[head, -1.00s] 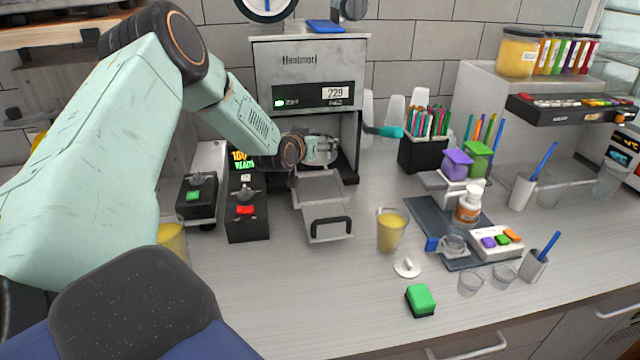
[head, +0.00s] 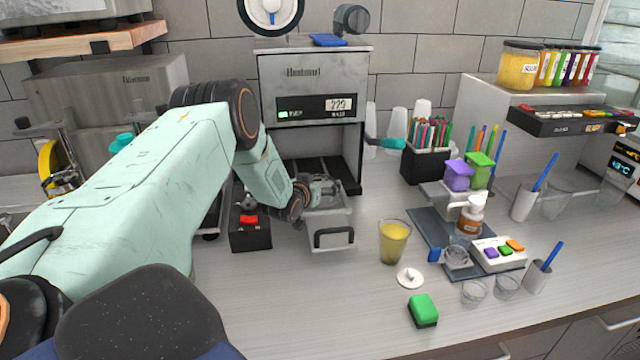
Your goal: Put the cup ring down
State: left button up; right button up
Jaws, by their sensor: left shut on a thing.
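My left gripper (head: 324,188) is shut on a small grey piece, which I take to be the cup ring; the fingers hide most of it. The gripper is at the open drawer (head: 330,238) of the sealing machine (head: 312,88), over its back part. I cannot tell whether the ring touches the drawer. The drawer is pulled out toward me and has a black handle. My right gripper is not in view.
A cup of yellow drink (head: 393,242) stands right of the drawer, with a white lid-like disc (head: 410,278) and a green sponge (head: 423,310) in front. A black control box (head: 249,228) stands left of the drawer.

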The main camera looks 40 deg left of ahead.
pick_arm(q)
jog(key=shift+w+f, duration=0.15)
jog(key=shift+f, duration=0.05)
jog(key=shift+a+f+b, duration=0.15)
jog(key=shift+f+b, duration=0.1)
jog(key=shift+b, duration=0.1)
jog(key=o, duration=1.1)
jog(key=shift+s+r, duration=0.2)
jog(key=shift+s, duration=0.05)
jog(key=shift+o, duration=0.4)
jog(key=shift+w, duration=0.1)
jog(key=shift+w+f, duration=0.1)
jog(key=shift+f, duration=0.05)
